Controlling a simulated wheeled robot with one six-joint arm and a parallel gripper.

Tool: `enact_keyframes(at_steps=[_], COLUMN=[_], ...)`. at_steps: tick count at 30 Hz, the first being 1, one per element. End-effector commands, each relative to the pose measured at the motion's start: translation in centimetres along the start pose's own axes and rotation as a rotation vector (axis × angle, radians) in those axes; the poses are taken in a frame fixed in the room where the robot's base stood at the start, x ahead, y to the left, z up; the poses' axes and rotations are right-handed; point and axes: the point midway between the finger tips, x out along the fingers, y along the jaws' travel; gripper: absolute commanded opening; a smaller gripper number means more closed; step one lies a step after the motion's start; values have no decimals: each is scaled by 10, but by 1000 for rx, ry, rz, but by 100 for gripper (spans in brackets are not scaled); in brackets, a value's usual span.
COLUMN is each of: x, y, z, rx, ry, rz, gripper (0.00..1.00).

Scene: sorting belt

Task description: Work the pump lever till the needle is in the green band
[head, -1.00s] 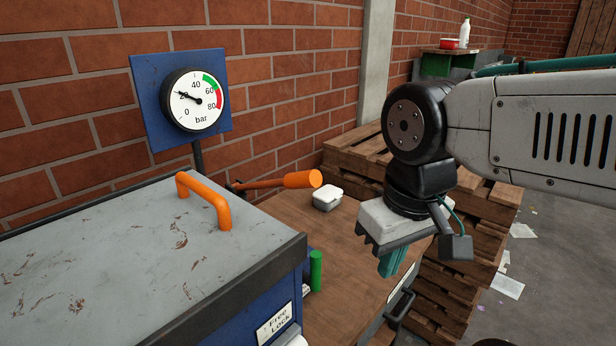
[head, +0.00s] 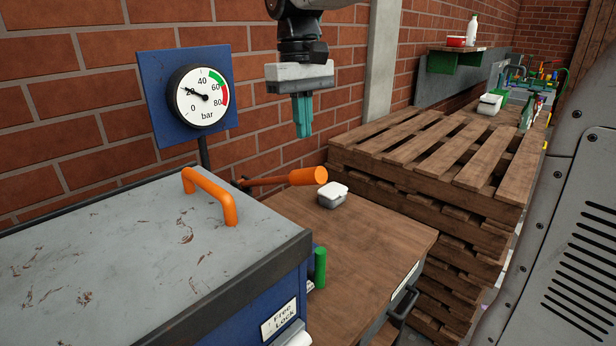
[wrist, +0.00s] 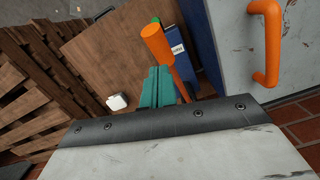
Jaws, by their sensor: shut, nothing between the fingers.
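The gauge (head: 201,97) is on a blue plate in front of the brick wall. Its needle points near 20 bar, well below the green band (head: 216,79). The pump lever (head: 305,177) has a thick orange grip and sticks out level to the right, behind the grey-topped box. It also shows in the wrist view (wrist: 156,45). My gripper (head: 303,134) points down above the lever's grip, shut and empty, with a clear gap in the head view. In the wrist view its teal fingers (wrist: 158,80) appear beside the lever.
The grey-topped box (head: 120,235) with an orange handle (head: 212,193) stands at the front left. A small white container (head: 332,195) sits on the wooden top (head: 375,240) near the lever. Stacked pallets (head: 430,150) are to the right.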

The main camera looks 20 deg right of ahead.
Motion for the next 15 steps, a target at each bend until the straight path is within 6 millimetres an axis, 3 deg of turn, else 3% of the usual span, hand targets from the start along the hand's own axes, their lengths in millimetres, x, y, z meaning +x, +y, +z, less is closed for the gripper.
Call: enact_keyframes(at_steps=[10, 15], x=[2, 15], y=[0, 0], z=[0, 1], rx=[1, 1], ry=[0, -1], rz=[0, 0], gripper=[0, 0])
